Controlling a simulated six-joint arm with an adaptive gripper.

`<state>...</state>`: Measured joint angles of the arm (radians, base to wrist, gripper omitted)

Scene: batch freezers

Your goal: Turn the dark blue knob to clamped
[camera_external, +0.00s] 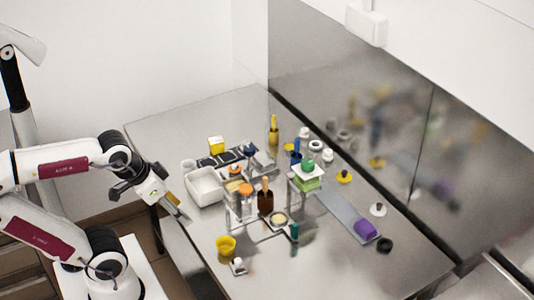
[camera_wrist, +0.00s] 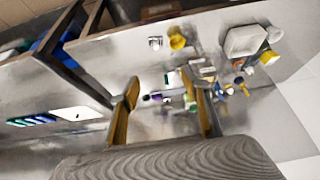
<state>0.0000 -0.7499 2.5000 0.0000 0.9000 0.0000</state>
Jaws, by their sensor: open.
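A small dark blue upright piece (camera_external: 296,156) stands toward the back of the steel table, left of the green-topped stand; it may be the dark blue knob, but it is too small to read its position. Another blue-topped part (camera_external: 249,151) stands by the dark rack. I cannot pick out the knob surely in the wrist view. My gripper (camera_external: 178,207) is at the table's left edge, pointing down to the right, well apart from both blue parts. In the wrist view my gripper (camera_wrist: 162,86) has its two fingers spread, with nothing held between them.
A white bin (camera_external: 205,187), a yellow cup (camera_external: 225,246), a clear stand with an orange knob (camera_external: 246,189), a brown scoop (camera_external: 265,199) and a green-topped stand (camera_external: 308,180) crowd the middle. A purple piece (camera_external: 366,229) lies right. A reflective wall bounds the back. The front right table is clear.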

